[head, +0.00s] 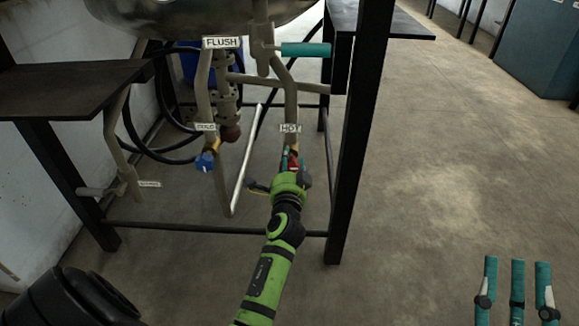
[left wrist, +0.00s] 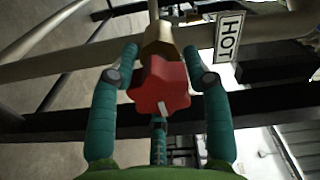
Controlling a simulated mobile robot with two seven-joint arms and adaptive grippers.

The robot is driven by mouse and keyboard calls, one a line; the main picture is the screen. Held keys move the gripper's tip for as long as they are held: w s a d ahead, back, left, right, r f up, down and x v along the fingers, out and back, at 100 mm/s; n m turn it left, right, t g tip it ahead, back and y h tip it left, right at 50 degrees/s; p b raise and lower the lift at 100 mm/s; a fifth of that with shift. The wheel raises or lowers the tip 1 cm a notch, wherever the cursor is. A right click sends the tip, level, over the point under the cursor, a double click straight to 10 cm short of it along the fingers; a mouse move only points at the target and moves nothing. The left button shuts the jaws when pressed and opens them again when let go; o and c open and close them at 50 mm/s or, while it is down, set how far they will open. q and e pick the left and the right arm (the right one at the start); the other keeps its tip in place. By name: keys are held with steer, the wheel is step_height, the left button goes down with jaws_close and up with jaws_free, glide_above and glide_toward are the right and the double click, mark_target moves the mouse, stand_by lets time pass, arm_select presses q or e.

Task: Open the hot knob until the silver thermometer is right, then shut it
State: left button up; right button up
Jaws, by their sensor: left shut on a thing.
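The hot knob is a red lobed knob (left wrist: 160,88) with a white mark, on a brass fitting (left wrist: 160,42) beside the HOT label (left wrist: 229,37) in the left wrist view. In the head view the HOT label (head: 290,128) hangs on a pipe just above my left gripper (head: 291,160), which mostly covers the knob. My left gripper (left wrist: 161,78) is shut on the red knob, with teal fingers on both sides of it. My right gripper (head: 517,285) is at the lower right, its teal fingers apart and empty. I cannot make out a silver thermometer.
A blue knob (head: 205,162) sits left of the hot line under a small label. A teal lever (head: 305,49) is near the FLUSH label (head: 221,42). A black frame post (head: 358,140) stands close right of my left gripper. The floor (head: 450,170) on the right is clear.

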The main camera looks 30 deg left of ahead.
arm_select(q)
steer(key=shift+w+d+n, duration=0.1)
steer(key=shift+d+n, duration=0.15)
steer(key=shift+n, duration=0.85)
steer(key=shift+b, duration=0.3)
steer(key=shift+r+n, duration=0.1)
steer(key=shift+n, duration=0.3)
arm_select(e)
steer(key=s+r+n+t+y, duration=0.1)
steer(key=s+r+y, duration=0.1)
steer(key=s+r, duration=0.1)
steer(key=shift+s+t+y, duration=0.25)
steer(key=shift+t+y, duration=0.05)
steer(key=shift+y, duration=0.1)
arm_select(q)
steer(key=o, duration=1.2)
steer(key=shift+a, duration=0.1)
